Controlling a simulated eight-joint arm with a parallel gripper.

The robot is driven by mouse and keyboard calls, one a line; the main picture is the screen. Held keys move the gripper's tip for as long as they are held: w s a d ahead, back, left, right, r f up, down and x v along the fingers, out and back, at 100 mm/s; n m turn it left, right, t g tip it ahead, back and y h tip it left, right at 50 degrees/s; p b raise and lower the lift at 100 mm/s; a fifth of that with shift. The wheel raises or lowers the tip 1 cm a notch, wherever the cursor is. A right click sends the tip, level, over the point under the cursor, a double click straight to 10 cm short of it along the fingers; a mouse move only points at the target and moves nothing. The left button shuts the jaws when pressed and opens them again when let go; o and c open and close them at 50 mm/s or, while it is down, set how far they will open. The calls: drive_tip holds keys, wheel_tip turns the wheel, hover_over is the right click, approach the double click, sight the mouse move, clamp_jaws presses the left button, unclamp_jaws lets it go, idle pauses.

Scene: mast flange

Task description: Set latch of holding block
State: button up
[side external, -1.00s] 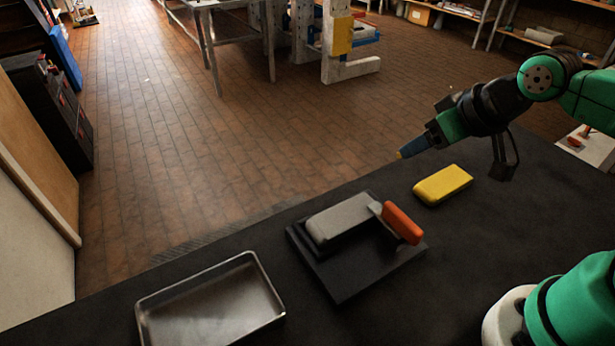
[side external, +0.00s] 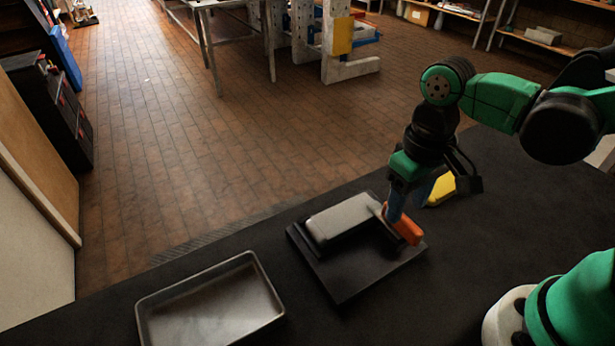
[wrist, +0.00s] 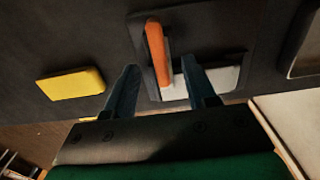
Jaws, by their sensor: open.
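The holding block (side external: 347,273) is a dark square base with a grey rounded bar (side external: 340,219) on top. Its orange latch handle (side external: 407,231) is at the bar's right end, partly hidden behind my fingers in the side view. My gripper (side external: 397,209) points down at the latch. In the wrist view, my gripper (wrist: 165,85) has two dark fingers spread apart, with the orange latch (wrist: 158,52) and part of the grey bar (wrist: 222,79) showing between and beyond them. I cannot tell whether a finger touches the latch.
A yellow block (side external: 441,190) lies behind my gripper, partly hidden by it, and it also shows at the left of the wrist view (wrist: 71,84). An empty metal tray (side external: 172,292) sits to the left of the holding block. The dark table between them is clear.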

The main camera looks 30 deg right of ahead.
sight(404, 216)
drive_tip(key=shift+f, duration=1.75)
drive_tip(key=shift+c, duration=0.2)
clamp_jaws()
